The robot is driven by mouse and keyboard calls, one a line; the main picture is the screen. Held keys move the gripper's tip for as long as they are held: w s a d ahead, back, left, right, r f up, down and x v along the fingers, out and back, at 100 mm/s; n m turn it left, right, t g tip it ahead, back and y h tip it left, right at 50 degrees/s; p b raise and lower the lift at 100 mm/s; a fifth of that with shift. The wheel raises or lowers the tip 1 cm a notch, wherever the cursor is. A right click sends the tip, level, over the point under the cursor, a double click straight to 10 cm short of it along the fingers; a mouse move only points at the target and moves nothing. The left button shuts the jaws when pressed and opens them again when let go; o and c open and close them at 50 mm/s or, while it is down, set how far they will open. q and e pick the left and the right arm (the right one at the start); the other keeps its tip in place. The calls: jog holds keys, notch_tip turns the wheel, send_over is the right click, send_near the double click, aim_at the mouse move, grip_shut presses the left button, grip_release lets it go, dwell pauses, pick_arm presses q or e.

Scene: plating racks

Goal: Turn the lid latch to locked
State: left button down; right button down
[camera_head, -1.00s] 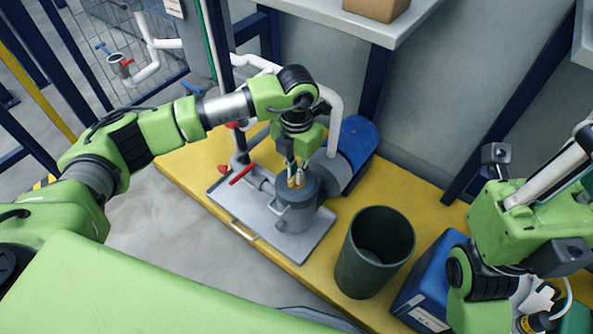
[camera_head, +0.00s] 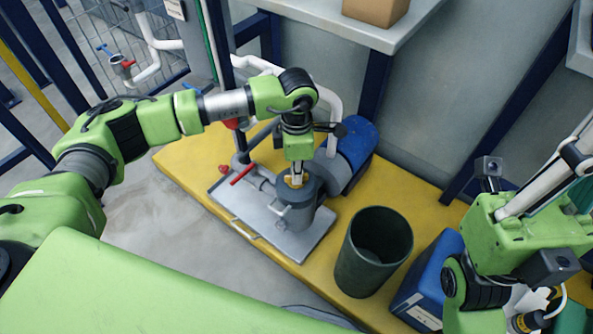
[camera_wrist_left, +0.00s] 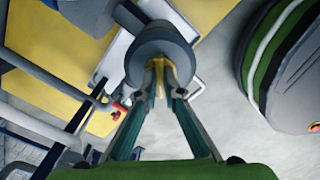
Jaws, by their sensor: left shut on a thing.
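A grey cylindrical pot with a lid (camera_head: 295,212) stands upright on a metal tray on the yellow platform. It also shows in the left wrist view (camera_wrist_left: 158,45). My left gripper (camera_head: 294,181) points down over the top of the lid and is shut on a small yellowish latch. The latch shows between the fingertips in the left wrist view (camera_wrist_left: 158,70). The fingers hide most of it, so its exact angle is hard to tell. My right arm is at the right edge of the head view; its fingertips cannot be made out.
The metal tray (camera_head: 262,232) has a pipe with a red valve handle (camera_head: 242,173) beside the pot. A dark green open bin (camera_head: 355,270) and a blue box (camera_head: 425,285) stand to the right. A blue motor housing (camera_head: 357,143) and white pipes are behind.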

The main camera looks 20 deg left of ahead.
pick_arm(q)
jog(key=m, duration=0.6)
jog(key=shift+m, duration=1.3)
jog(key=c, duration=2.2)
grip_release()
jog(key=shift+o, duration=0.2)
notch_tip(320, 180, up, 8)
jog(key=shift+f, duration=0.25)
